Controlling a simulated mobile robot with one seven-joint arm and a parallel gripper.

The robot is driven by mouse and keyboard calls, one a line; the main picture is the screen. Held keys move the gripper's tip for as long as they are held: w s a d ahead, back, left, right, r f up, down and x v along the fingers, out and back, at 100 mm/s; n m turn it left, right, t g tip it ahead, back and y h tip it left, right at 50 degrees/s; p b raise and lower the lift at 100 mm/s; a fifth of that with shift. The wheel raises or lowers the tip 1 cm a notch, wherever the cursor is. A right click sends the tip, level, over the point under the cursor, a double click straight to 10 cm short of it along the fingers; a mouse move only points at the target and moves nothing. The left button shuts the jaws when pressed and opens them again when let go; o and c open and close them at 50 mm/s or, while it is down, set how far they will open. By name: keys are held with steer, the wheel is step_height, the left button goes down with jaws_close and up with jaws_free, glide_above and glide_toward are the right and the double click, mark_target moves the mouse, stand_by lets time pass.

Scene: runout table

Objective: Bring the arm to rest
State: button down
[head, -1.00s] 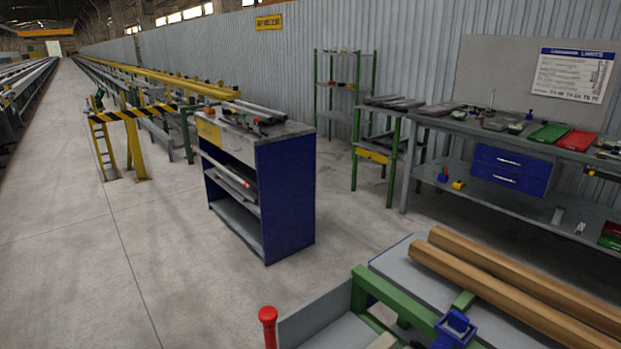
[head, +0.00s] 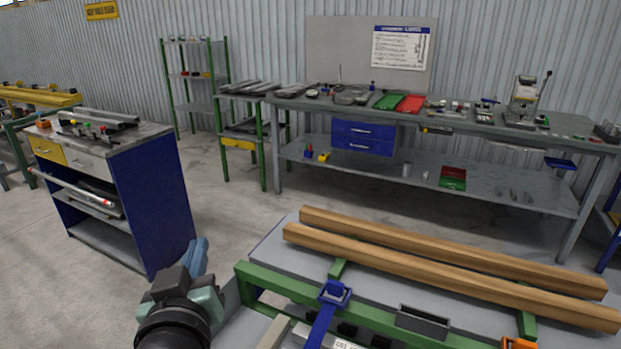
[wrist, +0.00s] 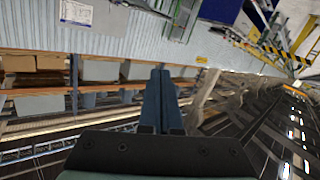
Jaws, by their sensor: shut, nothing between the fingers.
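My gripper (wrist: 160,75) shows in the wrist view with its two blue fingers together and nothing between them. In the head view my arm is at the bottom, left of centre, and the blue fingers of the gripper (head: 200,250) point up and away. They appear in front of the floor between the blue-sided cabinet (head: 150,205) and the near table (head: 275,250). The gripper seems to be in free air, touching nothing. The wrist view is tilted and looks over the hall, with a corrugated wall and roof beams.
Two long wooden bars (head: 450,265) lie on the near table, beside a green frame (head: 290,288) with a blue clamp (head: 335,293). A long workbench (head: 470,125) stands along the wall. Bare floor (head: 235,200) lies between cabinet, bench and near table.

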steer(key=s+d+r+m+t+h+p, duration=0.1)
steer(key=d+r+t, duration=0.3)
steer(key=r, duration=0.6)
steer(key=s+d+r+m+t, duration=0.1)
steer(key=d+r+m, duration=0.1)
steer(key=d+r, duration=0.5)
steer(key=s+d+r+m+t+h+p, duration=0.1)
steer(key=s+d+r+t, duration=0.2)
steer(key=r, duration=0.6)
steer(key=s+d+r+m+t+h, duration=0.1)
steer(key=s+d+r+t, duration=0.2)
steer(key=s+r, duration=0.4)
step_height(320, 180, up, 2)
steer(key=shift+s+d+r+h+p, duration=0.1)
steer(key=shift+s+d+h+p, duration=0.05)
steer(key=shift+s+h+p, duration=0.25)
steer(key=shift+w, duration=0.1)
